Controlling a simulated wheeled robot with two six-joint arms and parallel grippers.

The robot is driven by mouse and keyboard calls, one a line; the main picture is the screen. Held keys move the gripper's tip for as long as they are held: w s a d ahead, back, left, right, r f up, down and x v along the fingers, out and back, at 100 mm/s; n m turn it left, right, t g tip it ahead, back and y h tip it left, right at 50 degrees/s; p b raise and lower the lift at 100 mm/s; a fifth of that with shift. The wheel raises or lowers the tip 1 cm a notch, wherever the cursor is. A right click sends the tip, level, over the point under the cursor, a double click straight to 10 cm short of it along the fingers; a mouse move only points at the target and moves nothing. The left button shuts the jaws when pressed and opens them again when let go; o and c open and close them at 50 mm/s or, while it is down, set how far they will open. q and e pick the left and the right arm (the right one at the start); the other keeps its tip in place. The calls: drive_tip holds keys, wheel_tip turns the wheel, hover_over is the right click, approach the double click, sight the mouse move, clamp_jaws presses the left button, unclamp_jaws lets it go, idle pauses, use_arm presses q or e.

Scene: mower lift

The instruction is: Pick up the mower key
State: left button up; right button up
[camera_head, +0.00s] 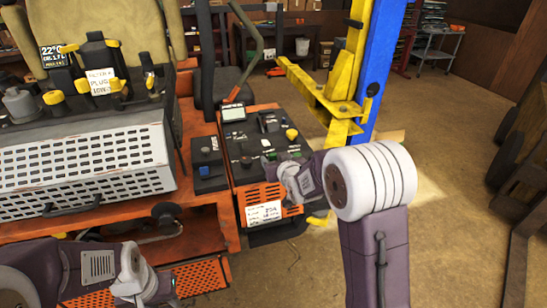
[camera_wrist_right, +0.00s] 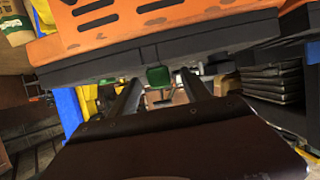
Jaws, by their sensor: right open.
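The orange mower's side console (camera_head: 240,150) has a black top with knobs and a small screen. My right gripper (camera_head: 272,162) is at the console's right edge, with its fingers small and partly hidden by my wrist in the head view. In the right wrist view the two dark fingers (camera_wrist_right: 162,92) stand apart, with a small green piece (camera_wrist_right: 158,76) showing between them at the console's edge. This may be the mower key; I cannot tell for sure, nor whether the fingers touch it. My left arm's end (camera_head: 140,280) is low at the left, its jaws not clear.
A yellow and blue lift post (camera_head: 370,75) stands just behind and right of the console. A white perforated guard (camera_head: 85,170) and yellow-capped levers (camera_head: 110,85) fill the left. The floor at the right is open up to a dark wheeled rack (camera_head: 525,150).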

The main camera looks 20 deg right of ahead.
drive_tip(key=shift+w+d+f, duration=0.1)
drive_tip(key=shift+d, duration=0.05)
drive_tip(key=shift+s, duration=0.2)
drive_tip(key=c, duration=1)
clamp_jaws()
drive_tip(key=shift+w, duration=0.1)
drive_tip(key=r, duration=0.5)
drive_tip(key=shift+s+d, duration=0.25)
drive_tip(key=shift+s, duration=0.15)
drive_tip(key=s+d+r+p, duration=0.3)
drive_tip(key=s+d+r, duration=0.3)
drive_tip(key=s, duration=0.3)
